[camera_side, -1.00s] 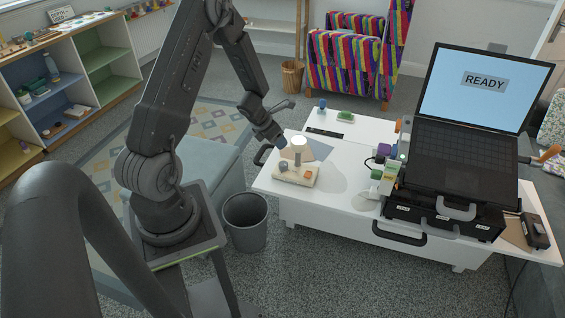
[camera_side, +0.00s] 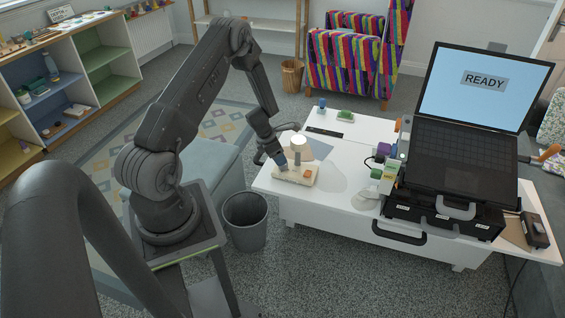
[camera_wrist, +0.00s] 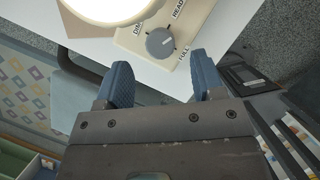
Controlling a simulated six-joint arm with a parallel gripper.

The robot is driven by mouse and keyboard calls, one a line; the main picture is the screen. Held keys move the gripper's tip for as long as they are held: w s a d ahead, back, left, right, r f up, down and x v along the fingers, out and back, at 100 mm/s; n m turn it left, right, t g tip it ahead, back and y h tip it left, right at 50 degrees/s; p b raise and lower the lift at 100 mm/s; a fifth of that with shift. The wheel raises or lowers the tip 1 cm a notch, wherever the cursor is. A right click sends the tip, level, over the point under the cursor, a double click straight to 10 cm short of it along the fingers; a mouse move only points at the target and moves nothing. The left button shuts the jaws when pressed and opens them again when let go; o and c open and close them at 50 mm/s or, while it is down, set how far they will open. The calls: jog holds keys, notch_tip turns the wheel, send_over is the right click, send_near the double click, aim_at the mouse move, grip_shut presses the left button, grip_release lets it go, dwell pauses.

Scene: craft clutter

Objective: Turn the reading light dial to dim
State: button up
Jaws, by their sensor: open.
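The reading light stands on the near left part of the white table. Its cream base (camera_side: 303,179) carries a glowing white lamp (camera_side: 299,143). In the wrist view the grey round dial (camera_wrist: 160,42) sits on the cream base, with the words DIM, READ and FULL around it. A pale mark on the dial points toward lower right, between READ and FULL; which it is set to I cannot tell for sure. My gripper (camera_wrist: 160,82) is open, its two blue fingertips just short of the dial, one to each side. In the side view my gripper (camera_side: 282,162) hides the dial.
A laptop (camera_side: 475,88) reading READY stands on black cases at the table's right. Small coloured blocks (camera_side: 383,175) lie beside it. A grey bin (camera_side: 246,219) stands on the floor below the table's left edge.

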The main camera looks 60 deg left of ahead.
jog(key=shift+x, duration=2.4)
jog(key=c, duration=0.9)
jog(key=n+y, duration=0.2)
jog(key=n, duration=0.3)
jog(key=shift+d+n, duration=0.1)
jog(key=shift+n, duration=0.2)
jog(key=shift+n+g+y, duration=0.6)
jog(key=shift+n+y, duration=0.2)
jog(key=shift+n, duration=1.9)
